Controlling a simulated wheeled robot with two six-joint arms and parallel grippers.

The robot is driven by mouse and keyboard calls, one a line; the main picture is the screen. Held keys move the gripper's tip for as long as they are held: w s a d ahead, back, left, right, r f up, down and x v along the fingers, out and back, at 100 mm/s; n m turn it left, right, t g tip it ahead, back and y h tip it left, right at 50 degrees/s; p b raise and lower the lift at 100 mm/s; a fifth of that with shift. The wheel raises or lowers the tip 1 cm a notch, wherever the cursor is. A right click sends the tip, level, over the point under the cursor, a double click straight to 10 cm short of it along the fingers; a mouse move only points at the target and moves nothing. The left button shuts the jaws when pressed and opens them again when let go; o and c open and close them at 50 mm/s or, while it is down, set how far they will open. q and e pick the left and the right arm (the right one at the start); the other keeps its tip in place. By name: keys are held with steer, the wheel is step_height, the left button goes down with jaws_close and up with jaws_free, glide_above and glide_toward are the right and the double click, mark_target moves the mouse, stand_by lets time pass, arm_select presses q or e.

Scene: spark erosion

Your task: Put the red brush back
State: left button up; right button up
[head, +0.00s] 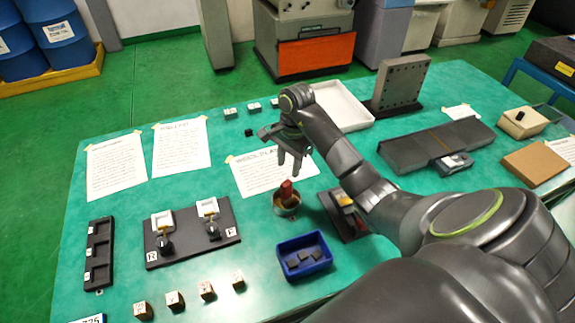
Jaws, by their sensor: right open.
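A red upright piece, which looks like the red brush (287,192), stands in a small round brownish pot (287,209) near the middle of the table. Its lower end is hidden inside the pot. My right gripper (289,168) is open and empty, with its fingers pointing down just above the red piece. I cannot tell whether they touch it. My left gripper is not in view.
A blue bin (304,257) with dark pieces stands in front of the pot. A dark holder (349,226) with yellow and red parts lies right of it, partly behind my arm. A black fixture plate (190,245) lies left. A white tray (345,105) stands behind.

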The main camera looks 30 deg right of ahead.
steer(key=shift+d+r+p, duration=0.15)
steer(key=shift+r+p, duration=0.6)
steer(key=shift+r, duration=0.45)
